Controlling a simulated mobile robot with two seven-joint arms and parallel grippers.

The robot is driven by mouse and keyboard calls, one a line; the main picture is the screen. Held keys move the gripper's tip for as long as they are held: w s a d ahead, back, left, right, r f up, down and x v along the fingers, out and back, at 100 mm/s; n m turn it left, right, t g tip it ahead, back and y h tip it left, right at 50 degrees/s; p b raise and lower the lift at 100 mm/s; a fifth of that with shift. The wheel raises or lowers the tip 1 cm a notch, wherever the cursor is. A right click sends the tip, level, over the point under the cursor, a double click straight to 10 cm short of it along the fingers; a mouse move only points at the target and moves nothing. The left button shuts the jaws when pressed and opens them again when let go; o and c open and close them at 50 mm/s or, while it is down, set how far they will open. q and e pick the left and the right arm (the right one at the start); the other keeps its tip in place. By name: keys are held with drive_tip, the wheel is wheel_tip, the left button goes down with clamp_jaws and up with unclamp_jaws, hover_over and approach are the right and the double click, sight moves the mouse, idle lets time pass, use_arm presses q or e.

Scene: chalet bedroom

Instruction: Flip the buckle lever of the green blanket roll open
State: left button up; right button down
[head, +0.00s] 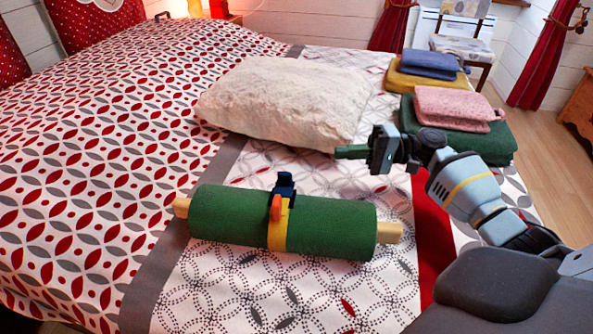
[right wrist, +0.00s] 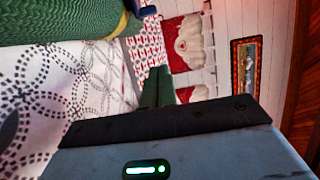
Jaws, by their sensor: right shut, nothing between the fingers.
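The green blanket roll (head: 330,225) lies across the bed on a wooden rod whose ends stick out at both sides. A yellow strap (head: 278,232) wraps its middle. On top of the strap sit an orange lever (head: 275,207) and a dark blue buckle block (head: 286,185). My right gripper (head: 340,152) is shut and empty, held above the bed, behind and to the right of the buckle, apart from the roll. In the right wrist view the roll (right wrist: 50,35) fills the upper left, and the green fingers (right wrist: 158,88) show together. My left gripper is not in view.
A cream pillow (head: 285,100) lies on the bed behind the roll. Folded blankets, including a pink one (head: 455,107) and a blue one (head: 430,64), are stacked at the right edge beyond my right arm. The patterned cover left of the roll is clear.

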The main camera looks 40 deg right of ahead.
sight(284, 183)
drive_tip(key=w+a+p, duration=0.1)
drive_tip(key=w+a, duration=0.1)
drive_tip(key=a, duration=0.9)
drive_tip(key=shift+a, duration=0.25)
